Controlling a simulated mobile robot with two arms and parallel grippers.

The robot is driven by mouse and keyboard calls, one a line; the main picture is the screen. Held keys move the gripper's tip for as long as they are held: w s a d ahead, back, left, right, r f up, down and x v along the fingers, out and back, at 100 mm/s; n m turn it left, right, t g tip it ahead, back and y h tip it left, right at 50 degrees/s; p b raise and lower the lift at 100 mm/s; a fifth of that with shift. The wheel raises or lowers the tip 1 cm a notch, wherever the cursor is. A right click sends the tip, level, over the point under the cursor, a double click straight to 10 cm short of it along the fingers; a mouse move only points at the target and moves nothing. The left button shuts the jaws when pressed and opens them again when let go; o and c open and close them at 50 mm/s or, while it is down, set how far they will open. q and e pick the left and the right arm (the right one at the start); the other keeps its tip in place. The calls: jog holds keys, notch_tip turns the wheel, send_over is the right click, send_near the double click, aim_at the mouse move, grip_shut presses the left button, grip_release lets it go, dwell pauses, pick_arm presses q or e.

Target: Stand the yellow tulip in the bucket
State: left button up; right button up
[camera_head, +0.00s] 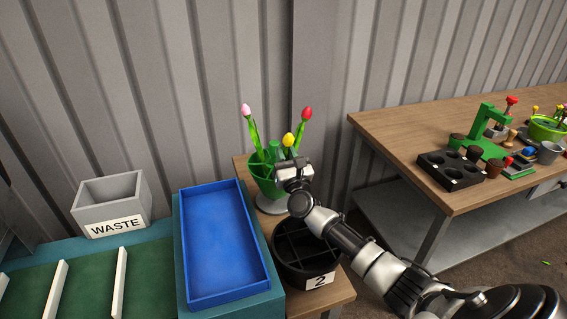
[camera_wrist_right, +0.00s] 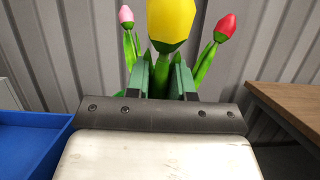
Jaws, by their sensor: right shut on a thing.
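The yellow tulip (camera_head: 289,139) is upright at the green bucket (camera_head: 257,172), with its head above the rim. It fills the top middle of the right wrist view (camera_wrist_right: 171,22). My right gripper (camera_wrist_right: 164,80) is shut on its stem, which is mostly hidden behind the fingers. In the head view my right gripper (camera_head: 276,152) is at the bucket's right side and covers part of it. A pink tulip (camera_head: 247,111) and a red tulip (camera_head: 306,114) stand in the bucket on either side. Whether the yellow stem's lower end touches the bucket's bottom is hidden. My left gripper is not in view.
A black divided pot marked 2 (camera_head: 318,282) stands in front of the bucket, under my right arm. An empty blue tray (camera_head: 262,262) is to the left, with a grey WASTE box (camera_head: 133,222) beyond. A wooden table (camera_head: 400,135) with pots and tools is at right.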

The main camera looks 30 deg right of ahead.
aim_at(291, 141)
jog(key=shift+s+a+r+p, duration=0.1)
jog(key=shift+s+r+p, duration=0.3)
jog(key=shift+r+p, duration=0.65)
jog(key=shift+s+a+r+p, duration=0.1)
jog(key=shift+s+r+p, duration=0.3)
jog(key=shift+r+p, duration=0.65)
jog(key=shift+s+r+p, duration=0.4)
jog(key=shift+r+p, duration=0.5)
jog(key=shift+r, duration=0.2)
jog(key=shift+r, duration=0.15)
notch_tip(291, 141, up, 8)
jog(key=s+p, duration=0.1)
jog(key=p, duration=0.6)
jog(key=shift+f, duration=0.2)
jog(key=shift+a+f, duration=0.1)
jog(key=shift+f, duration=0.05)
